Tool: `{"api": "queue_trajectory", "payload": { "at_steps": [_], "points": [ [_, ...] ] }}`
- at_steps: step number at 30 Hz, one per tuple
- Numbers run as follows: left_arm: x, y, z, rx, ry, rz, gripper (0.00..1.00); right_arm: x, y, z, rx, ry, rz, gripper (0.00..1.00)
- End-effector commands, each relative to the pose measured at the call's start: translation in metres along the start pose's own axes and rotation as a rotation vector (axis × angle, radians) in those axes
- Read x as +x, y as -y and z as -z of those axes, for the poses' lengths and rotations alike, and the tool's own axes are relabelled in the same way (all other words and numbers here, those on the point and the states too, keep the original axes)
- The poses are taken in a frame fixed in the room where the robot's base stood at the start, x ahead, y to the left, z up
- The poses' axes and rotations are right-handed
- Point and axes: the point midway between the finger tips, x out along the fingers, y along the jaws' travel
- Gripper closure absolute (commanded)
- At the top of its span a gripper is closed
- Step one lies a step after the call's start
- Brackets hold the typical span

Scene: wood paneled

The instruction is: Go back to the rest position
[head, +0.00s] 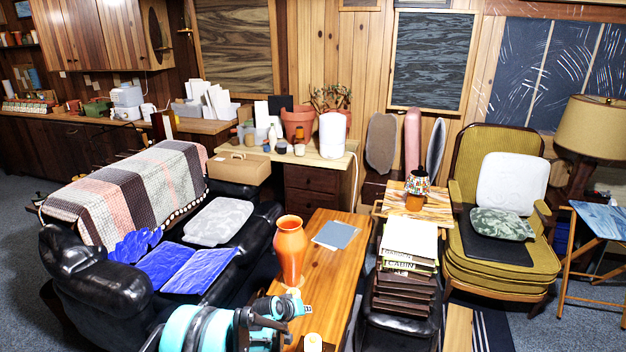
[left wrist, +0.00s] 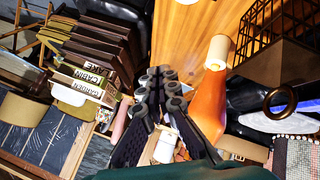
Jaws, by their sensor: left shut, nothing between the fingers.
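My left gripper (left wrist: 163,80) shows in the left wrist view with its dark ridged fingers together and nothing between them. In the head view my left arm, teal and black, comes in at the bottom, and the dark gripper (head: 262,322) is by the near left edge of the wooden table (head: 335,275). The orange vase (head: 290,250) stands upright on that table, beyond the gripper. The vase also shows in the left wrist view (left wrist: 209,105), to the right of the fingers. My right gripper is in neither view.
A white cylinder (head: 312,342) stands at the table's near end. A blue-grey sheet (head: 335,235) lies farther back. A black sofa (head: 100,285) with blue cloth is at left; stacked dark boxes (head: 403,290) stand at right. A black wire basket (left wrist: 277,60) shows in the wrist view.

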Motion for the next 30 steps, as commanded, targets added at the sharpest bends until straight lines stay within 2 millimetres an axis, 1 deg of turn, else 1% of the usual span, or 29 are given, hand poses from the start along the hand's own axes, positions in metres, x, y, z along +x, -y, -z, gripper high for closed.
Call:
{"api": "queue_trajectory", "payload": {
  "at_steps": [1,2,3,5,6,8,9,10,11,12,14,15,17,18,20,21,23,24,27,30],
  "points": [
    [-0.027,-0.005,0.008,0.011,-0.002,0.017,1.00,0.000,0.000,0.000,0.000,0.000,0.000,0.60],
    [-0.042,-0.008,0.012,0.017,-0.002,0.027,1.00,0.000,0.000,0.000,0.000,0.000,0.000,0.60],
    [-0.062,-0.011,0.017,0.027,-0.003,0.042,1.00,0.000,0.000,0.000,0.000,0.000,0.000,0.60],
    [-0.092,-0.014,0.021,0.041,-0.004,0.063,1.00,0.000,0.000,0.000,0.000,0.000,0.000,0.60],
    [-0.112,-0.016,0.023,0.051,-0.005,0.077,1.00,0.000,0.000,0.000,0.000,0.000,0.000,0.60],
    [-0.141,-0.019,0.023,0.065,-0.005,0.098,1.00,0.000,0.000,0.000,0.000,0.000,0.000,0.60],
    [-0.161,-0.020,0.022,0.075,-0.005,0.112,1.00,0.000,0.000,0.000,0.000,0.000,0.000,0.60],
    [-0.175,-0.021,0.020,0.082,-0.006,0.122,1.00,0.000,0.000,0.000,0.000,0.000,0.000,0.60],
    [-0.190,-0.021,0.018,0.090,-0.006,0.134,1.00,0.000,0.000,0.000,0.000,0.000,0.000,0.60],
    [-0.208,-0.022,0.014,0.099,-0.006,0.147,1.00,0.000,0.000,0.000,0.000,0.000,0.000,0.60],
    [-0.236,-0.021,0.006,0.113,-0.006,0.169,1.00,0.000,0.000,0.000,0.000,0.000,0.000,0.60],
    [-0.253,-0.021,0.001,0.121,-0.006,0.183,1.00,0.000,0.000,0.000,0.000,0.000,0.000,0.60],
    [-0.279,-0.019,-0.010,0.135,-0.006,0.204,1.00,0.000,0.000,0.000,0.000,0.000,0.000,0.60],
    [-0.295,-0.017,-0.018,0.144,-0.005,0.219,1.00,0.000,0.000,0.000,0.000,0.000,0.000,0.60],
    [-0.318,-0.014,-0.032,0.158,-0.005,0.240,1.00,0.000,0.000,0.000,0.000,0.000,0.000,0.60],
    [-0.332,-0.012,-0.042,0.168,-0.004,0.255,1.00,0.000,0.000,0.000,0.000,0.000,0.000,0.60],
    [-0.352,-0.007,-0.058,0.182,-0.003,0.276,1.00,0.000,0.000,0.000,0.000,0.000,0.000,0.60],
    [-0.364,-0.003,-0.069,0.190,-0.003,0.290,1.00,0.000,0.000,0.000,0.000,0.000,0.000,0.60],
    [-0.391,0.007,-0.099,0.211,-0.001,0.325,1.00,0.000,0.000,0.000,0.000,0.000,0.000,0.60],
    [-0.409,0.017,-0.125,0.229,0.002,0.355,1.00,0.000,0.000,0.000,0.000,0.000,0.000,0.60]
  ]
}}
